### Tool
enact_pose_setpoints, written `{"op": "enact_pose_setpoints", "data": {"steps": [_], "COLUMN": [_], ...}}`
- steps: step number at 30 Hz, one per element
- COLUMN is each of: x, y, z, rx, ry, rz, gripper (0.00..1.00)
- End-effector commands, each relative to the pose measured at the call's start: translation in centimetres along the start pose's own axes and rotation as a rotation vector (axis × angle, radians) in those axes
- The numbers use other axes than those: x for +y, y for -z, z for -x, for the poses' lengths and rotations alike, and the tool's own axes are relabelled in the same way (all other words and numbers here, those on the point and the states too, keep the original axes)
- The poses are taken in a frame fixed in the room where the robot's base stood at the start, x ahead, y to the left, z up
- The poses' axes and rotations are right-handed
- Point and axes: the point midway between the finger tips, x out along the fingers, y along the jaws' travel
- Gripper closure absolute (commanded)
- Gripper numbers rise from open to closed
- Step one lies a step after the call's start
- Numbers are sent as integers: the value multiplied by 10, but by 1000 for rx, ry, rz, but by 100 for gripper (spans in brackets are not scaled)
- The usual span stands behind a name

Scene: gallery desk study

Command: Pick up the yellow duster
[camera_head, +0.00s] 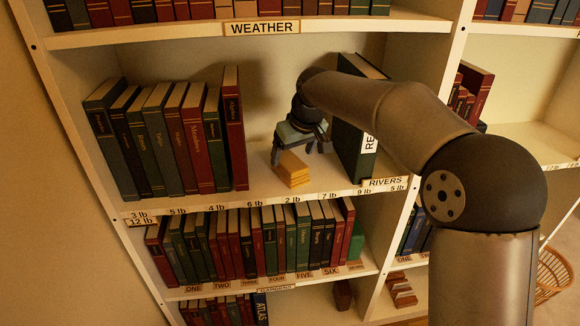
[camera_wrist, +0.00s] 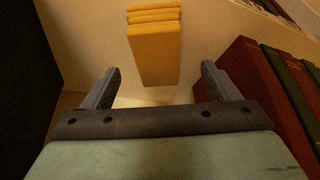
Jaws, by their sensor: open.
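The yellow duster (camera_head: 291,169) looks like a small folded stack and sits on the middle shelf, near its front edge, right of the row of books. In the wrist view the duster (camera_wrist: 154,45) lies ahead of my gripper, between the lines of the two fingers and apart from them. My gripper (camera_head: 304,146) is just behind and above the duster in the head view. Its fingers (camera_wrist: 161,88) are open with nothing between them.
A row of books (camera_head: 170,140) stands left of the duster, the red one (camera_wrist: 262,90) close to my gripper. A large dark green book (camera_head: 357,130) stands right. The shelf front edge (camera_head: 250,204) carries weight labels. The shelf above is labelled WEATHER (camera_head: 262,28).

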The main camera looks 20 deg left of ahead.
Motion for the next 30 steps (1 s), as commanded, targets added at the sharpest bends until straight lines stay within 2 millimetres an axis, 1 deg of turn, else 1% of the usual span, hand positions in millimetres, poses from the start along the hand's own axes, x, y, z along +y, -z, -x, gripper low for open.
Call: {"op": "enact_pose_setpoints", "data": {"steps": [4,9,12,15,21,22,23,24,27,29,30], "x": [1,2,2,2,2,2,2,2,2,2,2], "y": [-2,-5,-4,-4,-5,-5,-5,-4,-4,-4,-4], "z": [-10,-36,-48,-53,-54,-54,-54,-54,-54,-54,-54], "rx": [-4,-5,-2,0,0,0,0,0,0,1,1], "ry": [1,1,1,0,0,0,0,0,0,-1,-1], "rz": [0,0,0,0,0,0,0,0,0,0,0], "gripper": [18,18,18,18,18,24,32,43,68,68,72]}}
